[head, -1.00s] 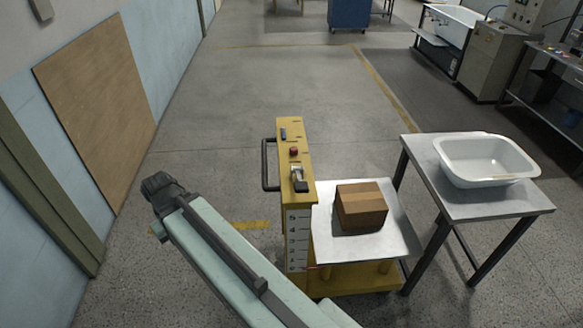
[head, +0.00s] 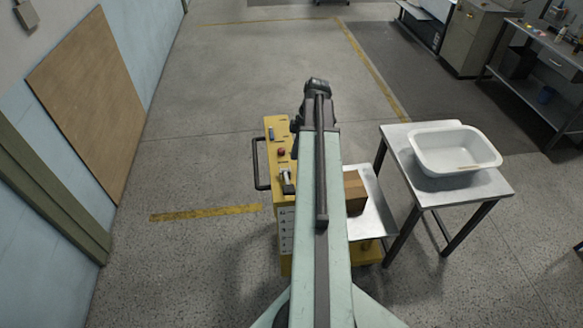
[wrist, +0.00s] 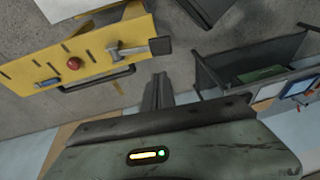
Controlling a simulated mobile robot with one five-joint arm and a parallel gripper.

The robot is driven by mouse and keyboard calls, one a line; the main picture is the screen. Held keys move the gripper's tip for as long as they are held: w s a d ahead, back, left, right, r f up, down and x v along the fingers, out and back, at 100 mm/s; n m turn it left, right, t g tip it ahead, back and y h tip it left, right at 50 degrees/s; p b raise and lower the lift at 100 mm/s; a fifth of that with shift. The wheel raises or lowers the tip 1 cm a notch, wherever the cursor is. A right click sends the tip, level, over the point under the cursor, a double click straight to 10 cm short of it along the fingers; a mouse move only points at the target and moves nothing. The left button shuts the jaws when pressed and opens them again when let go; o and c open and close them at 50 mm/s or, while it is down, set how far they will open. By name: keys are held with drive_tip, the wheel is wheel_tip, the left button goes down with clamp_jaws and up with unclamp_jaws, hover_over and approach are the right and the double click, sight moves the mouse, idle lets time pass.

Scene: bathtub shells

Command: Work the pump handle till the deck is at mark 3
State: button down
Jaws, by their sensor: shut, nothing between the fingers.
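The yellow lift column (head: 282,160) stands left of centre, with a red button (head: 281,152) on top. The pump handle (head: 287,182), a short metal lever with a black grip, is on its near end; it also shows in the wrist view (wrist: 130,49). The numbered scale (head: 287,230) is on the column's near face. The deck (head: 372,222) is partly behind my arm, and its level against the marks cannot be told. My gripper (head: 317,84) is above and beyond the column's far end in the picture. In the wrist view its fingers (wrist: 157,92) are shut, empty and apart from the handle.
A cardboard box (head: 355,190) sits on the deck, half hidden by my arm. A metal table (head: 440,190) with a white basin (head: 455,150) stands close on the right. A black push bar (head: 260,165) is on the column's left. Floor at left is clear.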

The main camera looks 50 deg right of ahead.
sight(288, 188)
drive_tip(key=shift+s+d+r, duration=0.1)
drive_tip(key=shift+s+d, duration=0.15)
drive_tip(key=shift+d, duration=0.05)
drive_tip(key=b+x, duration=0.8)
drive_tip(key=x, duration=0.1)
drive_tip(key=b+x, duration=0.4)
drive_tip(key=b, duration=0.1)
drive_tip(key=shift+s+d+f, duration=0.15)
drive_tip(key=shift+s+f, duration=0.1)
drive_tip(key=shift+s, duration=0.1)
drive_tip(key=shift+s+f+b, duration=0.2)
drive_tip(key=shift+f+b, duration=0.15)
drive_tip(key=shift+b, duration=0.05)
drive_tip(key=shift+r, duration=0.1)
